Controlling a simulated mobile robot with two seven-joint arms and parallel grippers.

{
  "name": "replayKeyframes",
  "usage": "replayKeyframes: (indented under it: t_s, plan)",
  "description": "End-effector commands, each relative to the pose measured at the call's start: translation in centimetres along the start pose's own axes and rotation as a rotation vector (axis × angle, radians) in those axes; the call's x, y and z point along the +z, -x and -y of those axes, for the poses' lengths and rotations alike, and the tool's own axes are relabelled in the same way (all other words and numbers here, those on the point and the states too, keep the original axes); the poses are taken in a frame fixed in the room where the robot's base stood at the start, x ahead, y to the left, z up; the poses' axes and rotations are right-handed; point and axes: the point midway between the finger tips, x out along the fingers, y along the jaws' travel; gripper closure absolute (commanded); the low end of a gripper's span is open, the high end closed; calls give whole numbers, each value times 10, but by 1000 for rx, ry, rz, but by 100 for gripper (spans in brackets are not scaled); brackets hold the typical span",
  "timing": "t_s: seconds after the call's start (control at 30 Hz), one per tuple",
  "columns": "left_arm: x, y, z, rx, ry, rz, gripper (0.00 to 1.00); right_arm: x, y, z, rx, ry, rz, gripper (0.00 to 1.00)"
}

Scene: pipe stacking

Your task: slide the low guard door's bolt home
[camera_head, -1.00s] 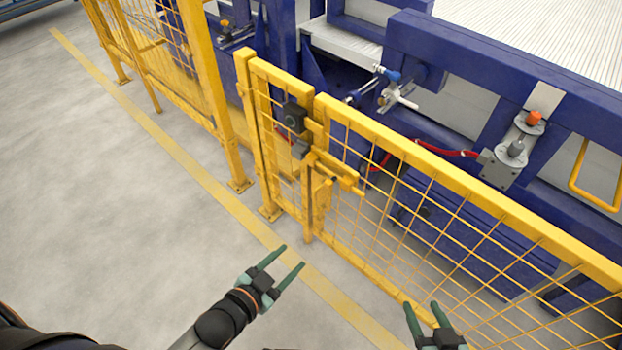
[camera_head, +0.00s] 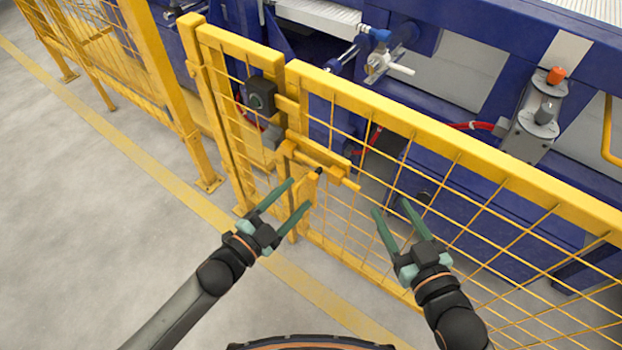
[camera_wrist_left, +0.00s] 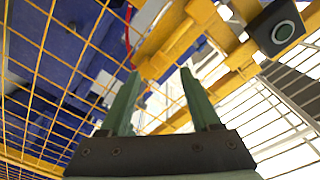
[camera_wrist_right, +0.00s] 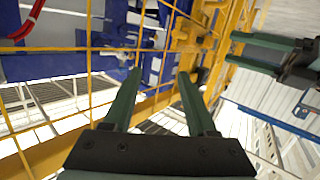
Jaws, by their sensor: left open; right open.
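The low yellow mesh guard door (camera_head: 440,143) stands across the middle and right of the head view. Its yellow bolt assembly (camera_head: 325,160) sits near the door's left edge, with a dark-tipped handle (camera_head: 317,172) hanging from it. My left gripper (camera_head: 300,193) is open and empty, its fingertips just in front of and below the bolt; whether they touch the handle cannot be told. The bolt parts also show ahead of it in the left wrist view (camera_wrist_left: 172,40). My right gripper (camera_head: 390,205) is open and empty in front of the mesh, right of the bolt.
Yellow fence posts (camera_head: 160,90) stand to the left. Blue machinery (camera_head: 470,60) stands behind the door. The grey floor (camera_head: 90,220) at left is clear.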

Motion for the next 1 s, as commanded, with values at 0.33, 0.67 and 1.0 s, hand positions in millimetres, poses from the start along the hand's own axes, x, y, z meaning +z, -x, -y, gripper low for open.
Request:
replayKeyframes:
  t_s: [0.33,0.67,1.0]
  plan:
    - [1,-55,-1,-1,1,0,36,-62,3,-5,7,72,-248,43]
    - [1,-66,0,1,2,2,36,-77,6,-5,8,90,-306,43]
    - [1,-65,0,0,2,2,59,-76,6,-5,8,89,-305,43]
